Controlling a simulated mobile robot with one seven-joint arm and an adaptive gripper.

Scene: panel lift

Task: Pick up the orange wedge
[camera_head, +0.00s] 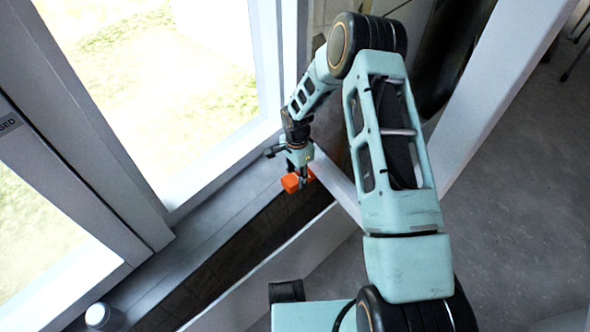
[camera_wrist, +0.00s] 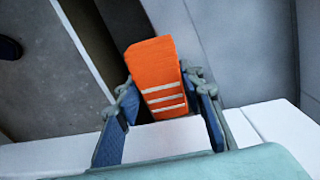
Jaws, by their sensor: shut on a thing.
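The orange wedge (camera_wrist: 157,75) is a block with several pale stripes across its near end. In the wrist view it stands out beyond my gripper (camera_wrist: 160,112), between the two blue-padded fingers. My gripper is shut on it. In the head view the wedge (camera_head: 292,182) is a small orange shape at the tip of my gripper (camera_head: 300,170), above the dark gap beside the window. The gripper hides part of the wedge there. I cannot tell whether the wedge touches anything below it.
A window frame (camera_head: 150,215) with bright panes runs along the left. A white panel edge (camera_head: 265,280) borders the dark gap. A white round object (camera_head: 100,315) stands on the sill at lower left. Grey floor (camera_head: 515,200) is open at the right.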

